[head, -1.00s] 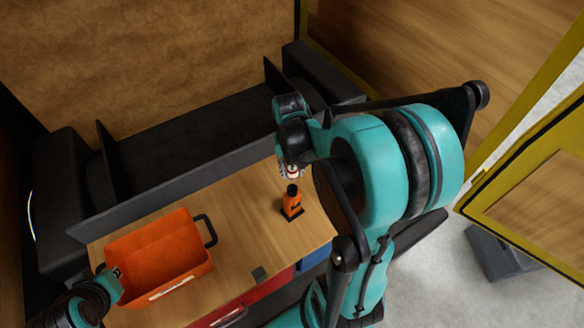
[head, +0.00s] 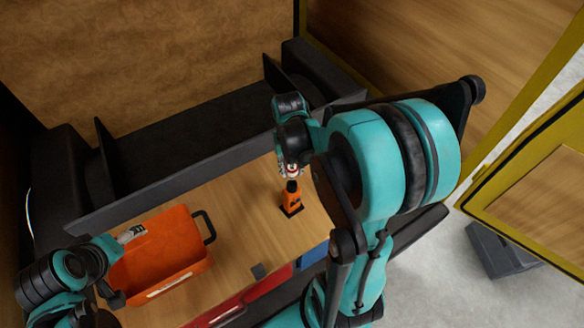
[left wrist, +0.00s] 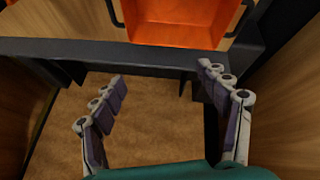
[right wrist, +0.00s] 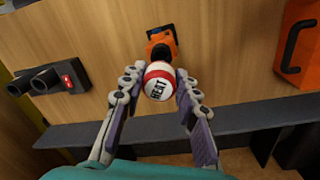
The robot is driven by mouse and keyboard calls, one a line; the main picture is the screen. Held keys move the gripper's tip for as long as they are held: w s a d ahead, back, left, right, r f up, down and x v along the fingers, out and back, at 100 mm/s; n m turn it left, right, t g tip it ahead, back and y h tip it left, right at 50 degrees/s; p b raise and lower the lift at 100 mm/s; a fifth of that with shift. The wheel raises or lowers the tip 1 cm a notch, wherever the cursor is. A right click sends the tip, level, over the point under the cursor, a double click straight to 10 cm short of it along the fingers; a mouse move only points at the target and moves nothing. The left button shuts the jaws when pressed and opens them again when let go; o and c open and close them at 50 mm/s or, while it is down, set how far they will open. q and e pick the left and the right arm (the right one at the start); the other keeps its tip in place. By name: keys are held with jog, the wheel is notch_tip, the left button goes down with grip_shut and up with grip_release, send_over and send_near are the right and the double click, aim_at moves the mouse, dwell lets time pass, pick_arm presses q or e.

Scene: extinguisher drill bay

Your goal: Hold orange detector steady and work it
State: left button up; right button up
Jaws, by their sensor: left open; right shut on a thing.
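The orange detector (head: 292,199) stands upright on a black base on the table; it also shows in the right wrist view (right wrist: 162,42). My right gripper (head: 291,170) is just above it, shut on a round red-and-white piece (right wrist: 158,82) lettered HEAT. This piece sits between the fingertips (right wrist: 160,85) at the detector's top end. Whether the two touch is hard to tell. My left gripper (head: 132,234) is over the left back part of the orange bin (head: 160,267). It is open and empty in the left wrist view (left wrist: 160,95).
The orange bin has a black handle (head: 205,227). A dark ledge (head: 180,187) runs along the table's back. A black two-tubed object with a red patch (right wrist: 47,80) shows in the right wrist view. Bare table lies between bin and detector.

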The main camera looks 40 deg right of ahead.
pick_arm(q)
jog(key=w+d+f+n+g+h, duration=0.2)
jog(key=w+d+f, duration=0.15)
jog(key=d, duration=0.45)
jog(key=w+d+f+n+g+h, duration=0.2)
jog(key=w+d+f, duration=0.1)
jog(key=w+d, duration=0.3)
jog(key=w+d+f+n+g+h, duration=0.2)
jog(key=w+d+f, duration=0.1)
jog(key=d, duration=0.6)
pick_arm(e)
jog(key=shift+w, duration=0.1)
pick_arm(q)
jog(key=n+g+h, duration=0.3)
jog(key=g, duration=0.4)
send_near(289, 204)
jog(key=w+f, duration=0.1)
jog(key=f, duration=0.1)
jog(key=d+f, duration=0.1)
jog(key=w+d+f, duration=0.1)
jog(key=f, duration=0.1)
jog(key=shift+w+f, duration=0.35)
jog(key=shift+w, duration=0.05)
jog(key=shift+s+d+f+y, duration=0.3)
jog(key=shift+s+d, duration=0.05)
jog(key=x, duration=0.9)
jog(key=shift+d, duration=0.1)
jog(key=c, duration=0.8)
jog(key=shift+c, duration=0.2)
